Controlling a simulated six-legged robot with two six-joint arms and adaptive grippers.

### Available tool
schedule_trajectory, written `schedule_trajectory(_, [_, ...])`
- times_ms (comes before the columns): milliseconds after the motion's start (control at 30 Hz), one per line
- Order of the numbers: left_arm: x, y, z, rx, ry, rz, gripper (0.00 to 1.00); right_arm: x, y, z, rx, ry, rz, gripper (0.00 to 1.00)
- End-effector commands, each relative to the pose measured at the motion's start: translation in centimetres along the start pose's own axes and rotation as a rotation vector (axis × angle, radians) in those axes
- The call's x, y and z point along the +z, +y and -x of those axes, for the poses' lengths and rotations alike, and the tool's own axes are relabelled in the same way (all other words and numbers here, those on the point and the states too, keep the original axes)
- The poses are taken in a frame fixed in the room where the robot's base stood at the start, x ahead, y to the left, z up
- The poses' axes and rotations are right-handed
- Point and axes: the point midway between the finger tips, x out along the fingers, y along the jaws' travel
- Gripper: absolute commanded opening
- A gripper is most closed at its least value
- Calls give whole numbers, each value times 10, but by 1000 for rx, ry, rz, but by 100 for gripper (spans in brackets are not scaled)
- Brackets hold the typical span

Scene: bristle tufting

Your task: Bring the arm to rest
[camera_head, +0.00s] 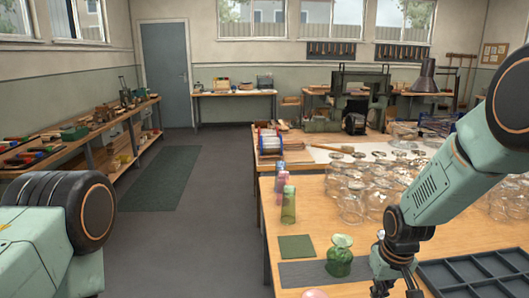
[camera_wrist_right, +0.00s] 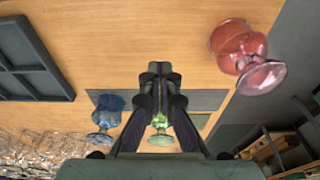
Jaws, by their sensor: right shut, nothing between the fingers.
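My right gripper (camera_head: 397,288) hangs over the near part of the wooden table in the head view, with its lower end close to the bottom edge of the picture. In the right wrist view my right gripper (camera_wrist_right: 160,72) is shut, with nothing between its fingers. A green glass vessel (camera_head: 340,256) stands on the table to the left of the gripper. It also shows in the wrist view (camera_wrist_right: 160,135), partly hidden behind the fingers. My left arm shows only as a shoulder part at the left; its gripper is out of view.
A dark compartment tray (camera_head: 478,272) lies right of the gripper. Many clear glass vessels (camera_head: 350,192) stand behind. A blue glass vessel (camera_wrist_right: 107,112) and a pink one (camera_wrist_right: 245,55) show in the wrist view. A green square (camera_head: 297,246) and a grey mat (camera_head: 303,274) lie left.

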Motion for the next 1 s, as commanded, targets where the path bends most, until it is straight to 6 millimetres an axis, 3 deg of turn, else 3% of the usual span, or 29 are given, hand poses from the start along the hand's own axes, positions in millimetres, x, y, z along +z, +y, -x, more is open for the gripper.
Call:
schedule_trajectory(200, [0, 0, -2, 0, 1, 0, 40, 6, -9, -17, -10, 104, -23, 0])
schedule_trajectory(267, [0, 0, -4, 0, 1, 0, 40, 13, -12, -27, -13, 129, -31, 0])
schedule_trajectory(367, [0, 0, -13, 0, 1, 0, 40, 42, -19, -54, -18, 160, -50, 0])
schedule_trajectory(467, [0, 0, -26, 0, 1, 0, 40, 88, -28, -88, -24, 173, -71, 0])
schedule_trajectory(600, [0, 0, -46, 0, 0, 0, 40, 170, -38, -131, -17, 153, -97, 0])
schedule_trajectory(700, [0, 0, -62, 0, 0, 0, 40, 231, -44, -152, -9, 107, -109, 0])
schedule_trajectory(800, [0, 0, -75, 0, 0, 0, 40, 289, -48, -166, -2, 35, -112, 0])
schedule_trajectory(900, [0, -1, -85, 0, 0, 0, 40, 335, -52, -175, 1, -50, -108, 0])
schedule_trajectory(1000, [0, -1, -94, 0, 0, 0, 40, 365, -54, -184, 0, -113, -103, 0])
